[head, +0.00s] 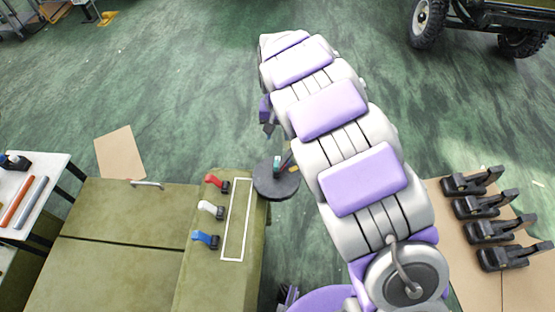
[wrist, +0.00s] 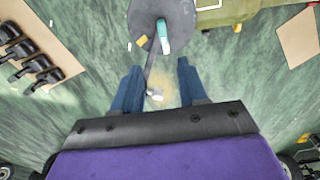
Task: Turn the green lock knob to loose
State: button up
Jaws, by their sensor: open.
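The green lock knob (wrist: 162,33) is a small teal upright piece on a dark grey round disc (wrist: 178,12) at the top of the wrist view. In the head view the knob (head: 277,162) stands on the disc (head: 268,186), beside the olive panel's right edge. My gripper (wrist: 159,65) has two blue fingers, spread apart and empty. In the wrist view the knob lies beyond the fingertips, apart from them. A thin dark rod (wrist: 150,66) with a pale end runs from the disc into the space between the fingers. In the head view my arm partly hides this area.
The olive panel (head: 120,240) carries red (head: 214,181), white (head: 207,207) and blue (head: 205,238) levers. Several black clamps (head: 478,206) lie on cardboard at the right. A white table (head: 25,190) holds tools at the left. The green floor beyond is mostly clear.

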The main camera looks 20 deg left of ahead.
aim_at(276, 162)
notch_tip(276, 162, down, 15)
jog(key=shift+a+r+b, duration=0.1)
jog(key=shift+a+b, duration=0.05)
jog(key=shift+b, duration=0.8)
jog(key=shift+a+f, duration=0.3)
jog(key=shift+f, duration=0.1)
jog(key=shift+d, duration=0.15)
grip_shut()
